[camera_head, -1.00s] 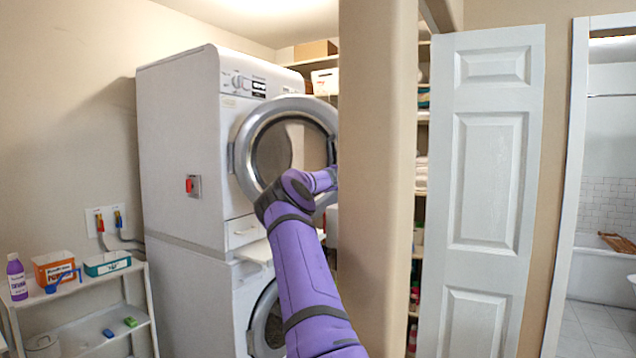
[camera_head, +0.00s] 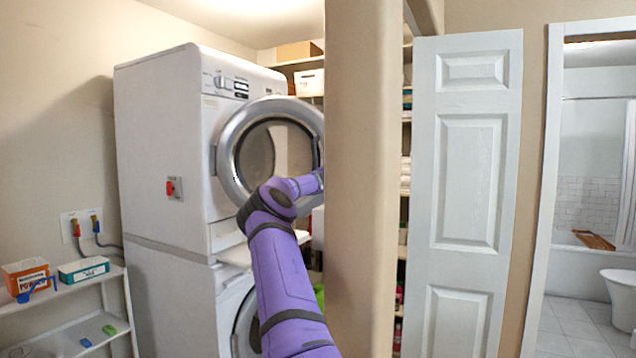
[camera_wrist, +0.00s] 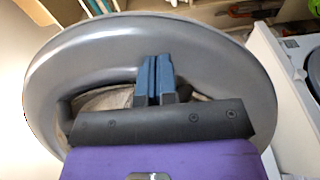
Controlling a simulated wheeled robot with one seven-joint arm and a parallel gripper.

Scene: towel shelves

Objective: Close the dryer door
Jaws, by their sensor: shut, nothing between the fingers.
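The dryer (camera_head: 165,130) is the upper white machine of a stack at the left in the head view. Its round grey door (camera_head: 234,140) stands open, swung out to the right on its left-side hinge. In the wrist view the grey door ring (camera_wrist: 90,50) fills most of the picture. My gripper (camera_wrist: 155,65) has its blue fingers closed together with nothing between them. The fingers lie over the door's ring; I cannot tell if they touch it. In the head view my purple arm passes before the door's lower right, and the pillar hides my gripper.
A beige pillar (camera_head: 362,190) stands close to the right of my arm. A white panelled door (camera_head: 468,190) is farther right. A lower machine with a round door (camera_head: 243,325) sits under the dryer. A small white shelf (camera_head: 75,330) with boxes stands at the left.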

